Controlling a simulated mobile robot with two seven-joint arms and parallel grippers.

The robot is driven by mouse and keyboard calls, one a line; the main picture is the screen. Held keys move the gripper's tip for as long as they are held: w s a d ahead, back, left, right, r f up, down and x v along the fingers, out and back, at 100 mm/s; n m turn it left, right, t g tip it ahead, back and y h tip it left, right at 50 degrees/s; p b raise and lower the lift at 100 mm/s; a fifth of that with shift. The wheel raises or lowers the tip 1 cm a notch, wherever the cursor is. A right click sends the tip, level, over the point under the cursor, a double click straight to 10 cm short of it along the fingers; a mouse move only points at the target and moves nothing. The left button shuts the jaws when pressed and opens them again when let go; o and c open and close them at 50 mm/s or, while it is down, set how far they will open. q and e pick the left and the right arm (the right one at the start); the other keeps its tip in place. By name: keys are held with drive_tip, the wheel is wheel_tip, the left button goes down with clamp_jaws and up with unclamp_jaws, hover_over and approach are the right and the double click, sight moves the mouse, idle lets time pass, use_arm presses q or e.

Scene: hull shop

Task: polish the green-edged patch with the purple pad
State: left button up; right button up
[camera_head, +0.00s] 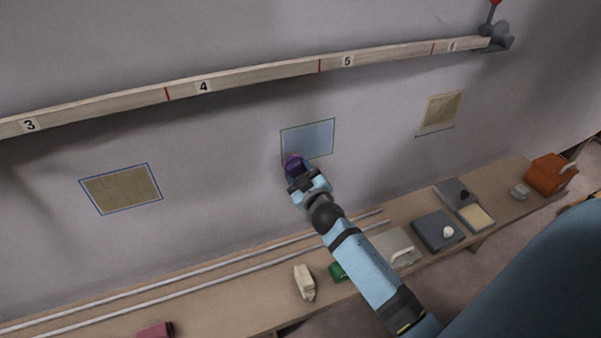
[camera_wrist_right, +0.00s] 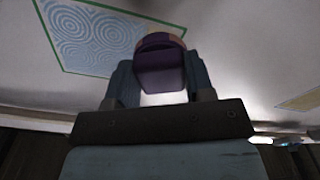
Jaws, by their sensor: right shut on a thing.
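The green-edged patch (camera_head: 309,138) is a blue-grey rectangle on the grey hull wall, in the middle of the head view. In the right wrist view the patch (camera_wrist_right: 95,38) shows swirl marks on its blue surface inside a green border. My right gripper (camera_head: 296,176) is shut on the purple pad (camera_head: 293,163), which sits at the patch's lower left corner. In the right wrist view the purple pad (camera_wrist_right: 160,66) is between the two fingers. I cannot tell whether the pad touches the wall. My left gripper is not in view.
A blue-edged tan patch (camera_head: 122,188) is at left and another tan patch (camera_head: 440,112) at right. A numbered wooden rail (camera_head: 260,75) runs above. The bench (camera_head: 230,303) below carries rods, a green item (camera_head: 338,272), grey boxes (camera_head: 438,231) and an orange box (camera_head: 550,175).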

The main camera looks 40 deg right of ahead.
drive_tip(key=shift+w+a, duration=0.25)
drive_tip(key=shift+a, duration=0.65)
drive_tip(key=shift+w+d, duration=0.15)
drive_tip(key=shift+w, duration=0.25)
drive_tip(key=shift+w+d, duration=0.1)
drive_tip(key=shift+w, duration=0.45)
drive_tip(key=shift+d, duration=0.1)
